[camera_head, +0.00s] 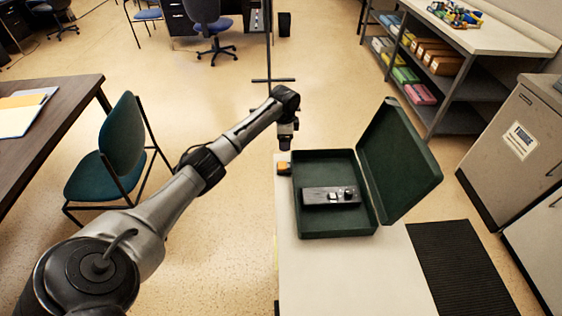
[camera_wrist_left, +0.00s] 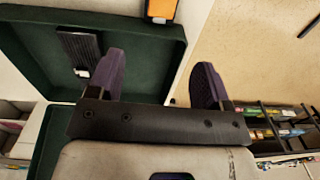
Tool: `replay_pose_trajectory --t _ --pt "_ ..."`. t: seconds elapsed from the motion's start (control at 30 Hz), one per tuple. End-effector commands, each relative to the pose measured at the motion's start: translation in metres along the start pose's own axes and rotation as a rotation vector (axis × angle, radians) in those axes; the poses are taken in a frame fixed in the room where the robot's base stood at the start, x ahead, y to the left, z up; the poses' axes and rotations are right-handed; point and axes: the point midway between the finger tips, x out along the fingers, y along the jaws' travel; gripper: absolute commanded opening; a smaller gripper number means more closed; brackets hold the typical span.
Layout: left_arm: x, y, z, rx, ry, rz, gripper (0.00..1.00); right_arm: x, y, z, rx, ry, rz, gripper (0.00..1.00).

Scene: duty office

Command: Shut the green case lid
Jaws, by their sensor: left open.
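The green case (camera_head: 308,226) lies open on a white table, and its lid (camera_head: 401,166) stands up on the right side, leaning outward. A black device (camera_head: 330,198) lies inside the case base. My left gripper (camera_head: 284,142) is above the far left corner of the case, apart from the lid. In the left wrist view its two fingers (camera_wrist_left: 155,80) are spread with nothing between them. The case (camera_wrist_left: 170,54) fills the upper left of that view, with part of the black device (camera_wrist_left: 80,45) showing. My right gripper is in neither view.
A small orange item (camera_head: 284,168) sits on the white table (camera_head: 352,277) beside the case's left edge. A green chair (camera_head: 105,150) is at the left. A grey cabinet (camera_head: 507,160) and shelving (camera_head: 462,92) are to the right. The near tabletop is clear.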

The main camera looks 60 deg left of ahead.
Motion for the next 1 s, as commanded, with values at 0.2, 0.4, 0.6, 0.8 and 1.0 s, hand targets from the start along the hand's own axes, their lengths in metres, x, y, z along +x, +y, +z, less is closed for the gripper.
replay_pose_trajectory --t 0.2,0.4,0.6,0.8,1.0 --pt "0.008 -0.009 0.011 -0.008 0.003 0.036 0.72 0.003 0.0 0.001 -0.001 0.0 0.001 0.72" --pt "0.042 -0.007 0.011 -0.008 0.003 0.037 0.72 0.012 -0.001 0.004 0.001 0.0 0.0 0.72" --pt "0.08 -0.006 0.011 -0.009 0.003 0.037 0.72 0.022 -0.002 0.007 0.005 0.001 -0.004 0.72" --pt "0.11 -0.005 0.011 -0.009 0.003 0.036 0.72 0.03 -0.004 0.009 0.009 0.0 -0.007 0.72" --pt "0.128 -0.005 0.01 -0.008 0.004 0.034 0.72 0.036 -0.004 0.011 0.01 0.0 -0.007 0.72"
